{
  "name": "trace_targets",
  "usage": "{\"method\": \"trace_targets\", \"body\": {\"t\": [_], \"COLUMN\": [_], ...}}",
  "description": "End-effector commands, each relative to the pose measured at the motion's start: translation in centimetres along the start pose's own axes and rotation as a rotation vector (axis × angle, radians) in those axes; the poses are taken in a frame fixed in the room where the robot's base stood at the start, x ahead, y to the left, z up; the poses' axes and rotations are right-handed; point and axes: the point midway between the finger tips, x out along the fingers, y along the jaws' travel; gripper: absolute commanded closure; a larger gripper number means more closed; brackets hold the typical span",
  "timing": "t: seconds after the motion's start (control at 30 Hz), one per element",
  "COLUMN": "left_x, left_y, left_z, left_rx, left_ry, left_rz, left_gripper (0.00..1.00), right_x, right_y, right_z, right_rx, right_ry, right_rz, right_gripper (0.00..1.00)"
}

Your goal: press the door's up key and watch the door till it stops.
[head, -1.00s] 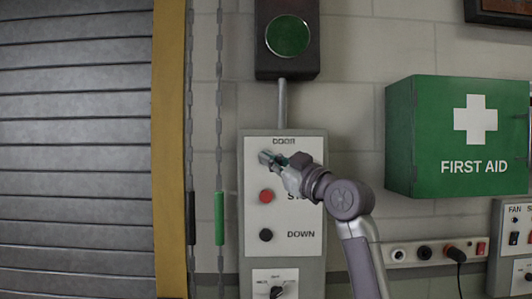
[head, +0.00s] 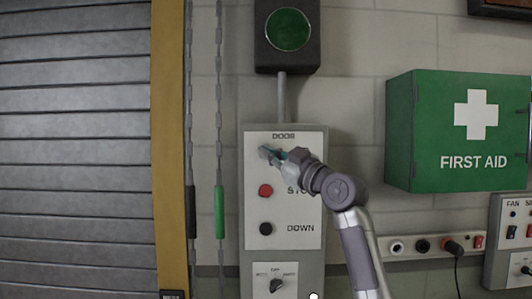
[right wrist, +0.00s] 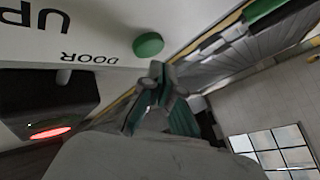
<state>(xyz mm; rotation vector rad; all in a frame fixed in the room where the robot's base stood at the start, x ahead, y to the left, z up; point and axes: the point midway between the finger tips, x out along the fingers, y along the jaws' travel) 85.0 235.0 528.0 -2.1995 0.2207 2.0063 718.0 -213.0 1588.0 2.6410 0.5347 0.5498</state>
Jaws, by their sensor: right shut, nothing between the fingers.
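The door panel (head: 310,210) is grey-white, with a red stop key (head: 265,190) and a black DOWN key (head: 266,228). My right gripper (head: 268,153) is shut and empty, its tips before the upper left of the panel, hiding the up key in the head view. In the right wrist view the green up key (right wrist: 148,45) shows beside the upside-down letters UP, just beyond my fingertips (right wrist: 156,72); a small gap seems to lie between. The slatted grey door (head: 75,150) fills the left side; its bottom edge is out of view. My left gripper is not seen.
A dark box with a green lamp (head: 288,29) hangs above the panel; a red glow (right wrist: 50,133) shows in the right wrist view. Two chains with black and green (head: 219,212) handles hang left of the panel. A first aid box (head: 455,130) juts out at right, above sockets (head: 422,245).

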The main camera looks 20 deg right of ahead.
Motion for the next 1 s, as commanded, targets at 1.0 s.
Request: {"method": "trace_targets", "body": {"t": [1.0], "left_x": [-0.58], "left_y": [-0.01], "left_z": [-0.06], "left_rx": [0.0], "left_ry": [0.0], "left_rz": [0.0], "left_gripper": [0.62], "right_x": [0.61], "right_y": [0.43], "right_z": [0.31], "right_rx": [-0.001], "right_ry": [0.0], "right_rz": [0.0], "right_gripper": [1.0]}}
